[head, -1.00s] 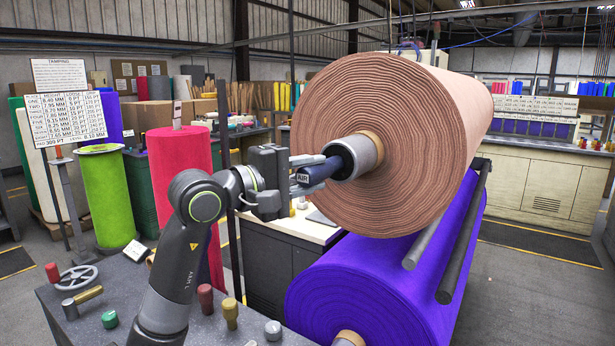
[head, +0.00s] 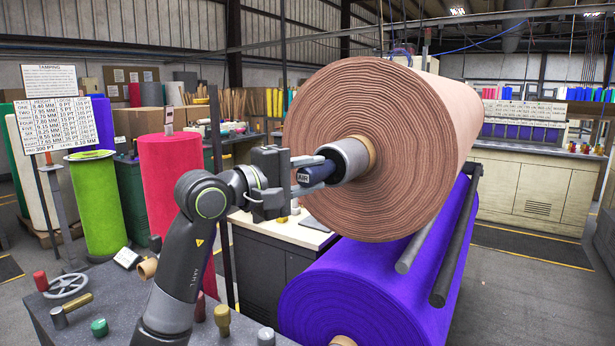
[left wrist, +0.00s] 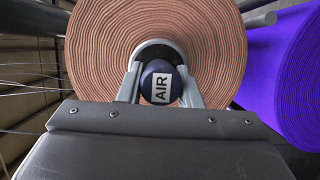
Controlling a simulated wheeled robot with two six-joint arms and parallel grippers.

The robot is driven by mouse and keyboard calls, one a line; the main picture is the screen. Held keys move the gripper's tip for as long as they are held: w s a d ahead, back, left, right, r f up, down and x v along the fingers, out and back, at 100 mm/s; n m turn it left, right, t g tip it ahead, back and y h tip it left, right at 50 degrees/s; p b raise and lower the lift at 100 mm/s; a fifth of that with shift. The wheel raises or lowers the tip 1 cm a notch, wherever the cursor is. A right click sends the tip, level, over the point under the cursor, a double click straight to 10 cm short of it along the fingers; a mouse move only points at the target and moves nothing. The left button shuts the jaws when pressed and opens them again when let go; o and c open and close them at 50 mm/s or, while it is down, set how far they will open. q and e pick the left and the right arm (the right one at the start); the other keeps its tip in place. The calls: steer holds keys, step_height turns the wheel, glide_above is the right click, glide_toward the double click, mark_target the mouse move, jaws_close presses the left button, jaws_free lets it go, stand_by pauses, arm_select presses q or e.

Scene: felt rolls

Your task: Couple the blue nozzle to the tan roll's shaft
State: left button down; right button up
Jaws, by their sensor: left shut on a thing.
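The tan roll (head: 375,140) lies on its side above a purple roll, its spiral end facing me. Its grey metal shaft (head: 350,158) sticks out of a tan core; the roll also shows in the left wrist view (left wrist: 205,45). My left gripper (head: 308,174) is shut on the dark blue nozzle (head: 326,172), which bears an "AIR" label. The nozzle is in line with the shaft, its far end at the shaft's mouth. In the left wrist view the nozzle (left wrist: 157,72) sits between both fingers and hides the joint. My right gripper is out of view.
The purple roll (head: 370,285) lies below, with dark bars (head: 455,245) beside it. My grey deck with knobs and a handwheel (head: 68,285) is at lower left. Red (head: 170,185) and green (head: 97,205) rolls stand behind the arm. Open floor is at right.

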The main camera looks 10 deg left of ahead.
arm_select(q)
steer(key=shift+w+d, duration=0.1)
steer(key=shift+w, duration=0.1)
steer(key=c, duration=0.9)
jaws_free()
steer(key=shift+c, duration=0.2)
steer(key=shift+s+a, duration=0.4)
steer(key=shift+a, duration=0.05)
steer(key=b+v, duration=0.4)
steer(key=v, duration=1.2)
steer(key=shift+b, duration=0.3)
steer(key=shift+s+a, duration=0.1)
